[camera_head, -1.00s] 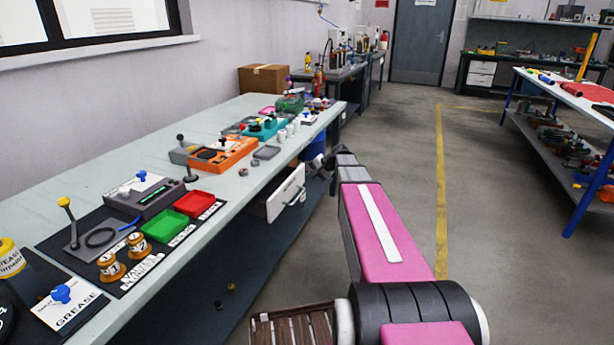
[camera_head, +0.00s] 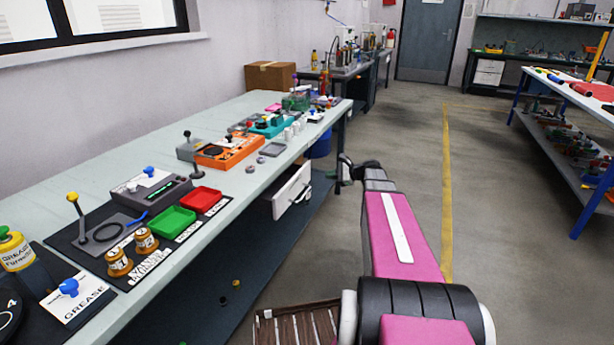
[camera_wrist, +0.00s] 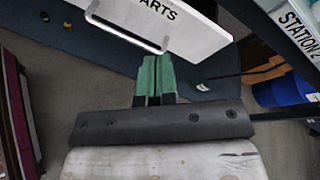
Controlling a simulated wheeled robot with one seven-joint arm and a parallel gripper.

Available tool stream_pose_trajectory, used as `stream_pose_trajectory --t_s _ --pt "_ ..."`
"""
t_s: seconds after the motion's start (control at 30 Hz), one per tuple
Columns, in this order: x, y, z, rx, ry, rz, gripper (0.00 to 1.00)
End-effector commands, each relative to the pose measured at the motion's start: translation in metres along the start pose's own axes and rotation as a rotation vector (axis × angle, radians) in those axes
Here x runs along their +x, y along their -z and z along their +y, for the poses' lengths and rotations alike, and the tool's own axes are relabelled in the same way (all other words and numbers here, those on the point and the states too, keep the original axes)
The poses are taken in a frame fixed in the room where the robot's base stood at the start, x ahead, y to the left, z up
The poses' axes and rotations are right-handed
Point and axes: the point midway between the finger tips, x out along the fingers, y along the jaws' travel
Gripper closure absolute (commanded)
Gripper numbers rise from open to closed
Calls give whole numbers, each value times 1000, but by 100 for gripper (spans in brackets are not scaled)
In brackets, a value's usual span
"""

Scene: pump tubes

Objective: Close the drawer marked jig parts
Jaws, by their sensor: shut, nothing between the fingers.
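The white drawer (camera_head: 291,190) hangs under the long workbench on the left and stands pulled out, with a grey bar handle (camera_head: 301,197) on its front. In the wrist view, its white front (camera_wrist: 200,35) shows the letters "ARTS"; the rest of the label is cut off. The handle (camera_wrist: 125,36) crosses the upper middle. My gripper (camera_wrist: 154,58) has its green fingers together and empty, with the tips just below the handle's right end in the picture. Whether they touch it I cannot tell.
The workbench top (camera_head: 100,150) carries an orange unit (camera_head: 228,151), green and red trays and grease items. A blue bin (camera_head: 319,145) stands beyond the drawer, under the bench. The floor (camera_head: 400,130) right of the bench is open up to a white table (camera_head: 560,85).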

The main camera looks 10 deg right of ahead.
Motion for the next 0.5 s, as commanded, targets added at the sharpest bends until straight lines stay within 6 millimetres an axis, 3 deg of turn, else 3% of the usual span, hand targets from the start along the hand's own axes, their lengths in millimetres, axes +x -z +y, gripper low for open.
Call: stream_pose_trajectory --t_s 0.1,0.2,0.33,0.5 --pt "-3 14 13 295 91 -116 100" --pt "-7 20 19 482 141 -202 100" --pt "-11 25 23 619 174 -270 100" --pt "-6 24 21 661 182 -293 100"
